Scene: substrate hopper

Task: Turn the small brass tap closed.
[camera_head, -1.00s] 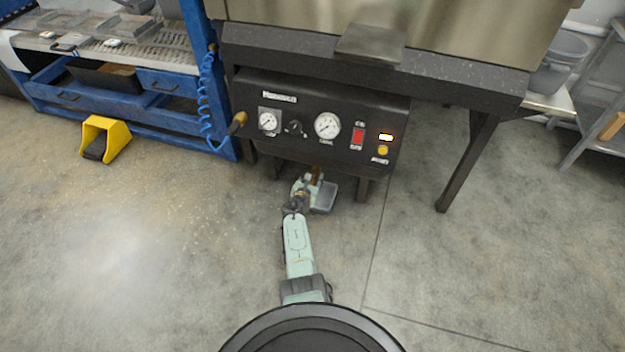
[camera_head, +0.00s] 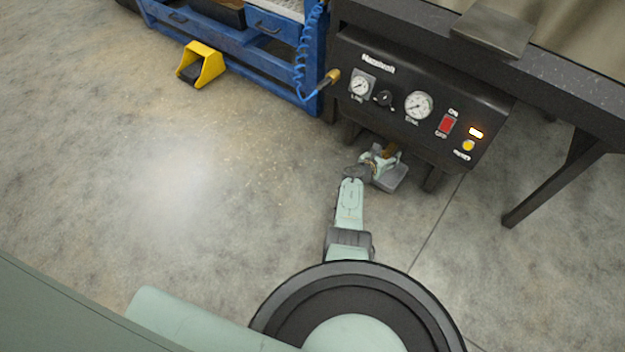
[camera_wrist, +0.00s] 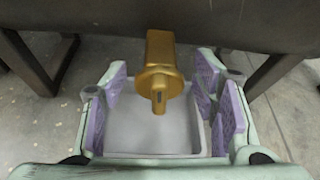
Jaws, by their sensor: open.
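The small brass tap (camera_wrist: 160,62) hangs below the dark underside of the machine, in the upper middle of the wrist view. It has a block-like body, a round collar and a short narrow stub at its lower end. My gripper (camera_wrist: 165,112) is open, with purple-padded fingers to the left and right of the tap. I see gaps between the tap and the fingers, and nothing is held. In the head view the tap (camera_head: 390,150) is small and partly hidden by my gripper (camera_head: 379,161), under the control panel. I cannot tell the handle's position clearly.
A grey tray (camera_head: 391,180) sits below the tap. The black panel (camera_head: 430,72) with gauges and a red switch is above. Dark legs stand on both sides. A blue coiled hose (camera_head: 301,50) and yellow pedal (camera_head: 203,64) are left. The floor in front is clear.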

